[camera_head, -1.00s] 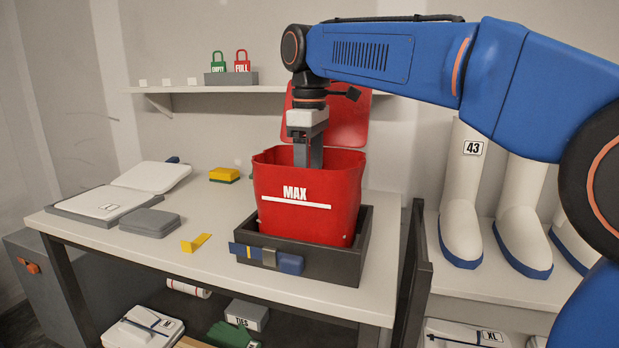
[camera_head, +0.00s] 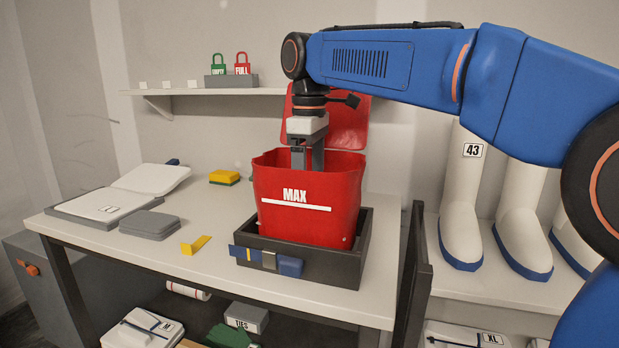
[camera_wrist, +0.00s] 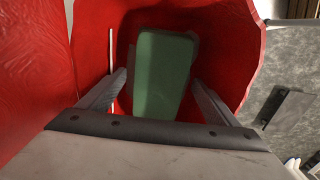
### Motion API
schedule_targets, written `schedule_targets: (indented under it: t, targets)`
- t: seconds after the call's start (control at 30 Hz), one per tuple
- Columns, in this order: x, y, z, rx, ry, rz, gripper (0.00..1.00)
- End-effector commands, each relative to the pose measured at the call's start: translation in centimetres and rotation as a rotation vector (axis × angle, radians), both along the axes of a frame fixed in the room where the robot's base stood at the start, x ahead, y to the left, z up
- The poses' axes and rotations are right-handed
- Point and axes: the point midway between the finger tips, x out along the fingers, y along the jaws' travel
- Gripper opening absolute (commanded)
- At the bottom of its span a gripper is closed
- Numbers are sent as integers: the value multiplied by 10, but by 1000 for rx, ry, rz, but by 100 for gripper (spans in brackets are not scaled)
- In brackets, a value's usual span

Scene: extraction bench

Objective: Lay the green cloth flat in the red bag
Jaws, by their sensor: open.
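The red bag (camera_head: 305,225), marked MAX with a white line, stands upright and open in a dark tray (camera_head: 362,265) on the bench. Its lid flap (camera_head: 335,125) is raised behind it. The green cloth (camera_wrist: 163,75) shows in the wrist view inside the bag, at the bottom, looking flat and roughly rectangular. Its lower end is partly hidden by the gripper body. My gripper (camera_head: 308,158) points down into the bag's mouth. In the wrist view my gripper (camera_wrist: 160,95) has its fingers spread apart, above the cloth, with nothing held between them.
A yellow-green sponge (camera_head: 224,177), a yellow bracket (camera_head: 196,244) and a grey block (camera_head: 150,224) lie on the bench. A shelf behind holds a green lock (camera_head: 218,65) and a red lock (camera_head: 242,64). White boots (camera_head: 460,210) stand to the right.

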Motion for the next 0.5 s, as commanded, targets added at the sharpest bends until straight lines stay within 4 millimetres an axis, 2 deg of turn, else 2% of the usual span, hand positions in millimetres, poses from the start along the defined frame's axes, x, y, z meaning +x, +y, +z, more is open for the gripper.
schedule_targets:
  t: [0.17,0.5]
  targets:
    - [1,0,13,2,-2,0,84]
    - [1,1,76,1,-3,0,84]
